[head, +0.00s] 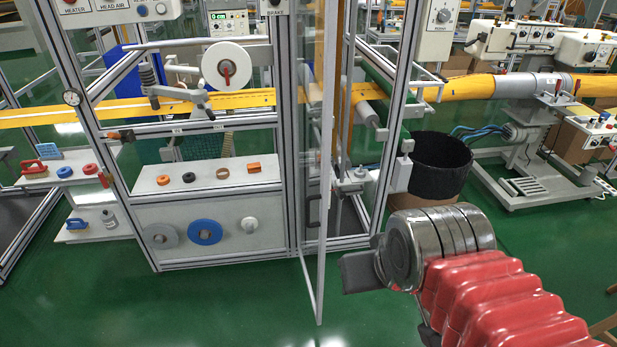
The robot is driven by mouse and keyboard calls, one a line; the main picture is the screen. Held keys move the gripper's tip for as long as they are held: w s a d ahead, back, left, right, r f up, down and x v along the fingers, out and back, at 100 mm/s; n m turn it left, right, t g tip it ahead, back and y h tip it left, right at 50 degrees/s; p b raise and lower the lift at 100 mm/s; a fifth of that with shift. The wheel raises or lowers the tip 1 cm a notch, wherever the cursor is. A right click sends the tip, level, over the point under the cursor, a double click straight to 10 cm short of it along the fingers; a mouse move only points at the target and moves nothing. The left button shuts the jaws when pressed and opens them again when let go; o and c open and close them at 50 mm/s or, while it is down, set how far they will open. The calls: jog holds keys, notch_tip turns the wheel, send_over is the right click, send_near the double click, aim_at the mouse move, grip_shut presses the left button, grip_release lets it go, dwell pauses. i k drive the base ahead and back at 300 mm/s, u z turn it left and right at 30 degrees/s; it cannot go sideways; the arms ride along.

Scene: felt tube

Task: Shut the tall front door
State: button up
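The tall front door (325,200) is a clear panel in a thin pale frame. It stands open, swung out from the machine frame toward me and seen almost edge-on. Its lower corner reaches out over the green floor. A dark upright handle (313,210) shows at the panel's left side; I cannot tell whether it is on the door. My gripper (358,271) is to the right of the door's lower part, at the end of my red-sleeved arm, and appears apart from it. Its fingers look like one grey block, so their opening is hidden.
The metal machine frame (400,75) stands behind the door, with a yellow felt tube (460,88) running through. A black bin (440,165) stands right of the opening. A shelf (205,175) with small parts is on the left. The green floor (230,305) in front is clear.

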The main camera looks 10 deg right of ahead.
aim_at(311, 246)
jog(key=u, duration=0.05)
jog(key=i, duration=1)
jog(key=z, duration=0.1)
jog(key=k, duration=0.55)
jog(key=u, duration=2.4)
